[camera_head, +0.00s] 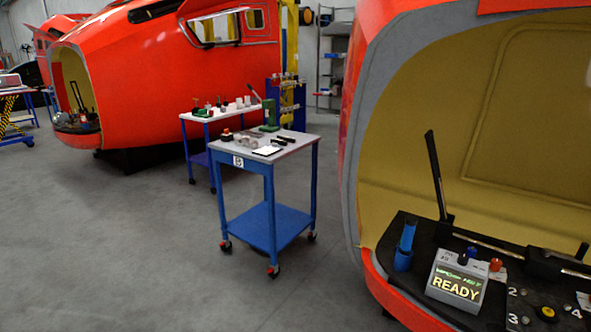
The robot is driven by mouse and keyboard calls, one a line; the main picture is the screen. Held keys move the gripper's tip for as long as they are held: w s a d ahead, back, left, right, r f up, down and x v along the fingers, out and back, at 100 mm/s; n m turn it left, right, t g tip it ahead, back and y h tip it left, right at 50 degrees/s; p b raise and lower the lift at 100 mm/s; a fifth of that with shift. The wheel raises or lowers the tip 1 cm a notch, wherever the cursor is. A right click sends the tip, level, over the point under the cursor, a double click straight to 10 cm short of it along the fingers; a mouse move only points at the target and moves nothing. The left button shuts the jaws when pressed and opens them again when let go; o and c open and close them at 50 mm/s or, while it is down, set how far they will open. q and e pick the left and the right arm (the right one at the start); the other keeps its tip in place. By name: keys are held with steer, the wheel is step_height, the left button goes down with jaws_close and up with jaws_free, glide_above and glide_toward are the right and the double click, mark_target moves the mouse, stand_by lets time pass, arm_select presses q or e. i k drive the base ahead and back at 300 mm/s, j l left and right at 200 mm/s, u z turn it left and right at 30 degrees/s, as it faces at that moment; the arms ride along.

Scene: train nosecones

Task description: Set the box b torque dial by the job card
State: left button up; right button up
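A grey box (440,270) with a lit display reading READY stands on the black ledge inside the near red nosecone at the lower right. A blue knob and a red knob stick up at its top; I cannot tell whether either is a torque dial. A white sheet (267,151) lies flat on the near blue cart; its print is too small to read, so I cannot tell if it is the job card. Neither of my grippers is in view.
The blue cart (268,223) holds a green hand press (270,118) and small parts. A second cart (186,117) stands behind it. A dark upright lever (435,175) and a blue holder (404,247) stand on the ledge. Grey floor (120,240) at the left is clear.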

mark_target(463, 260)
steer(key=i+j+u, duration=0.25)
steer(key=i, duration=0.3)
steer(key=i+u, duration=0.3)
steer(key=i, duration=0.3)
steer(key=i+z, duration=0.1)
steer(key=i, duration=0.55)
steer(key=i+j+z, duration=0.15)
steer(key=i, duration=0.45)
steer(key=i+j+z, duration=0.15)
steer(key=i, duration=0.2)
steer(key=i+j+z, duration=0.15)
steer(key=i, duration=0.2)
steer(key=l+z, duration=0.1)
steer(key=z, duration=0.15)
